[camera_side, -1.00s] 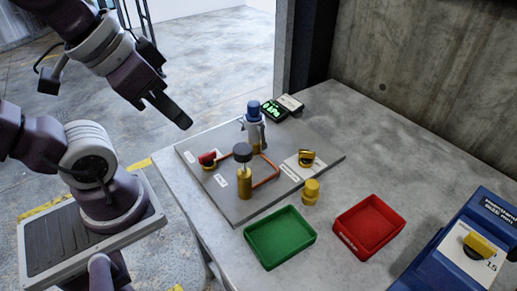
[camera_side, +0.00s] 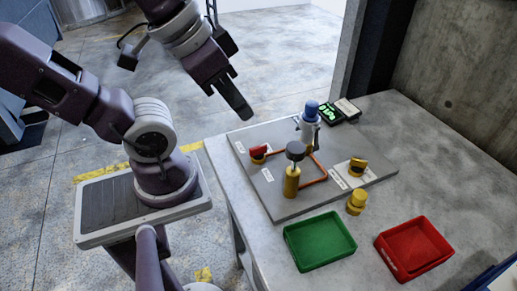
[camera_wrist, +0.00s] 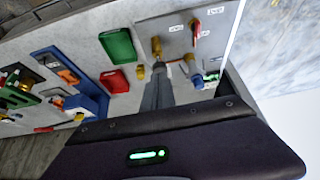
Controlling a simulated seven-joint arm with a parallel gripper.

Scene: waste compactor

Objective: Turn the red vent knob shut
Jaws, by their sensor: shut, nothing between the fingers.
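The red vent knob (camera_side: 258,152) sits on a brass valve at the left end of the grey panel (camera_side: 262,205), beside a white label. It also shows in the wrist view (camera_wrist: 195,29), near the top. My gripper (camera_side: 246,115) is shut and empty. It hangs in the air above the back left part of the panel, above the red knob and apart from it. In the wrist view my shut fingers (camera_wrist: 158,78) point toward the panel. The knob's exact angle is too small to tell.
A copper pipe (camera_side: 318,182) joins the panel's fittings. A green tray (camera_side: 320,262) and a red tray (camera_side: 414,270) lie in front. A lit display (camera_side: 325,113) is behind.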

